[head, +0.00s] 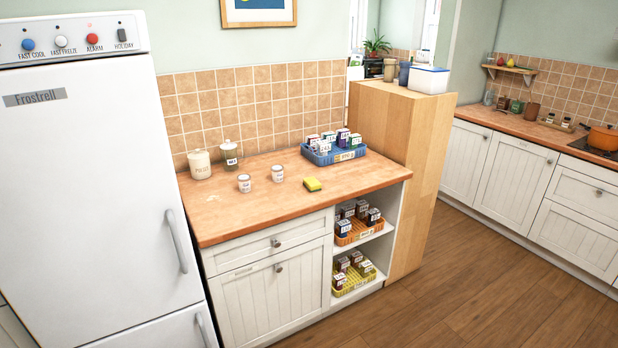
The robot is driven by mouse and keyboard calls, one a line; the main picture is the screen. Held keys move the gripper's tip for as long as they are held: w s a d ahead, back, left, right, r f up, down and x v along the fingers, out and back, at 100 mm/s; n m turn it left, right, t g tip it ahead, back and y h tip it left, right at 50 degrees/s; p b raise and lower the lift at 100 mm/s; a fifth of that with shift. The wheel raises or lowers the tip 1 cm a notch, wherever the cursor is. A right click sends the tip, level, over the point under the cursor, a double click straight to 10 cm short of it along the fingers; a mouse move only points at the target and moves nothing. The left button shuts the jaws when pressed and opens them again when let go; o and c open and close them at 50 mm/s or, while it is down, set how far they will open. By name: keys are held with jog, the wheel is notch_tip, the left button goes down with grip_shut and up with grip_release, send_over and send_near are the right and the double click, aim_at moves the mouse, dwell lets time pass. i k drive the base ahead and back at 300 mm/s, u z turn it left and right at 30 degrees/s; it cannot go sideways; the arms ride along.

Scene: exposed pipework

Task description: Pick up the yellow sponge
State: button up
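The yellow sponge (312,184) lies flat on the wooden worktop (230,212), right of the middle and near the front half. It has a dark green layer along its lower side. Nothing touches it. My gripper is not in view in the head view.
Two white labelled cups (277,174) stand left of the sponge. A blue basket (350,158) of labelled boxes sits behind it. Jars (230,155) stand at the back left. A tall fridge (90,190) borders the left and a wooden partition (425,180) the right. Wooden floor (470,290) is clear in front.

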aim_at(312, 183)
jog(key=z, duration=0.05)
jog(key=i, duration=1.3)
jog(key=u, duration=3.95)
jog(key=i, duration=0.1)
jog(key=z, duration=1.8)
jog(key=k, duration=0.65)
jog(key=u, duration=0.2)
